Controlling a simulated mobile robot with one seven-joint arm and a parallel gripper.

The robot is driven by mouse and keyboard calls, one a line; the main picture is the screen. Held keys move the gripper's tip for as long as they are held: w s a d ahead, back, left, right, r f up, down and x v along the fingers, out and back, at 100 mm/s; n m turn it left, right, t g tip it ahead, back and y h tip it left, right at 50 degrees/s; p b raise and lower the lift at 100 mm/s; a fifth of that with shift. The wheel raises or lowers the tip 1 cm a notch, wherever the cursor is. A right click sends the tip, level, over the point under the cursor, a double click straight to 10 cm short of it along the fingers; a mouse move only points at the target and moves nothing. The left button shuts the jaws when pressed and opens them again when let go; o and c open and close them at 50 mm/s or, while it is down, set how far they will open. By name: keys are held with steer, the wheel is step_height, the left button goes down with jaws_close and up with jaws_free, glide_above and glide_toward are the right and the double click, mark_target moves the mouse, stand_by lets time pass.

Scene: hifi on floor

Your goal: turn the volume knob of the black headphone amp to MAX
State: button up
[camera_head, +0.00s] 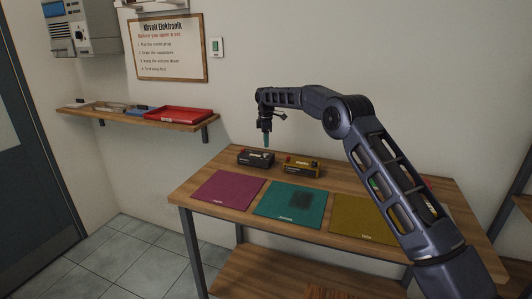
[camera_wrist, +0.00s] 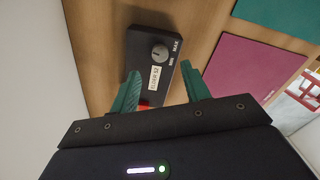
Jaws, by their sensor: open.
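The black headphone amp (camera_head: 256,159) sits near the back edge of the wooden table. In the wrist view the black amp (camera_wrist: 138,40) shows a round grey volume knob (camera_wrist: 160,52) on its face, with MAX and MIN printed beside it and a white label near it. The knob's exact setting is too small to tell. My gripper (camera_head: 267,141) points down just above the amp in the head view. In the wrist view its green fingers (camera_wrist: 160,70) are apart and empty, with the knob beyond their tips. I see no contact with the knob.
A yellow-and-black box (camera_head: 301,168) stands just right of the black amp. Magenta (camera_head: 228,189), teal (camera_head: 275,201) and dark yellow (camera_head: 352,220) mats lie along the table's front. A wall shelf (camera_head: 130,117) at left holds a red tray (camera_head: 180,115).

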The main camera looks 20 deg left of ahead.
mark_target(266, 154)
step_height(266, 154, down, 6)
steer(key=shift+f, duration=0.25)
steer(key=shift+c, duration=0.2)
steer(key=c, duration=1)
